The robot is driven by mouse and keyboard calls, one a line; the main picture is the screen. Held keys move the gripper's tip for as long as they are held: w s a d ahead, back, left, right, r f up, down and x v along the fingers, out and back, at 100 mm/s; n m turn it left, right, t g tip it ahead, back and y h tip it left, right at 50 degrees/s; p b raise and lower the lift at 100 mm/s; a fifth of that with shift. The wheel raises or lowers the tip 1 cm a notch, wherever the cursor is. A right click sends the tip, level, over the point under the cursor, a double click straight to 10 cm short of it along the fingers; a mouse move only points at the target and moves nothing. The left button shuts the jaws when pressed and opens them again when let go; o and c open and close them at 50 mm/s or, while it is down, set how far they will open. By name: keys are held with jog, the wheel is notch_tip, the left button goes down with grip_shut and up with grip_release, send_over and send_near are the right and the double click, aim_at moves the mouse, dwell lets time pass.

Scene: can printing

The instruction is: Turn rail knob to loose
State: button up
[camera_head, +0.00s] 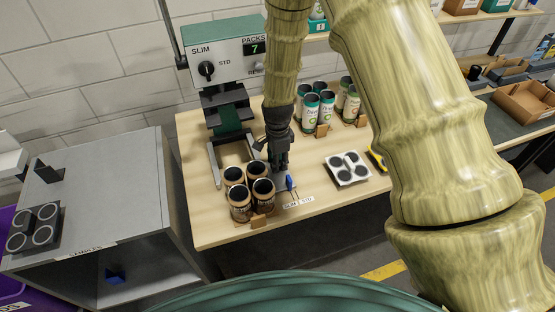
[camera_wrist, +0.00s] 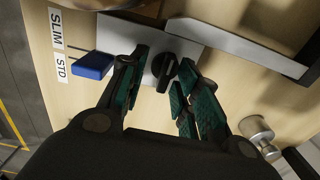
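The rail knob (camera_wrist: 164,70), black and round with a raised grip bar, sits on a grey metal plate (camera_wrist: 190,30) in the wrist view. My gripper (camera_wrist: 163,62) has its green-padded fingers on either side of the knob, with gaps visible, so it looks open and not clamped. In the head view my gripper (camera_head: 279,158) points down over the plate and hides the knob. A blue block (camera_wrist: 92,65) at the plate's end lies beside the STD label; it also shows in the head view (camera_head: 290,183).
Several dark cans (camera_head: 240,200) stand just left of my gripper. A green-and-grey machine (camera_head: 225,60) with a SLIM/STD dial and a PACKS display reading 7 stands behind. White-green cans (camera_head: 310,110) and a white pad tray (camera_head: 347,168) are to the right.

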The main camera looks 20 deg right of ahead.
jog(key=shift+w+f, duration=0.5)
jog(key=shift+w, duration=0.1)
jog(key=shift+s+r, duration=0.3)
jog(key=shift+s, duration=0.05)
grip_shut()
jog(key=shift+f, duration=0.1)
jog(key=shift+n, duration=0.3)
jog(key=n+b, duration=0.1)
jog(key=n, duration=0.2)
jog(key=shift+f+b, duration=0.1)
jog(key=shift+b, duration=0.2)
jog(key=n+b, duration=0.1)
jog(key=n, duration=0.5)
jog(key=n+b, duration=0.1)
jog(key=n, duration=0.5)
jog(key=shift+s, duration=0.1)
jog(key=n, duration=0.6)
jog(key=shift+n, duration=0.4)
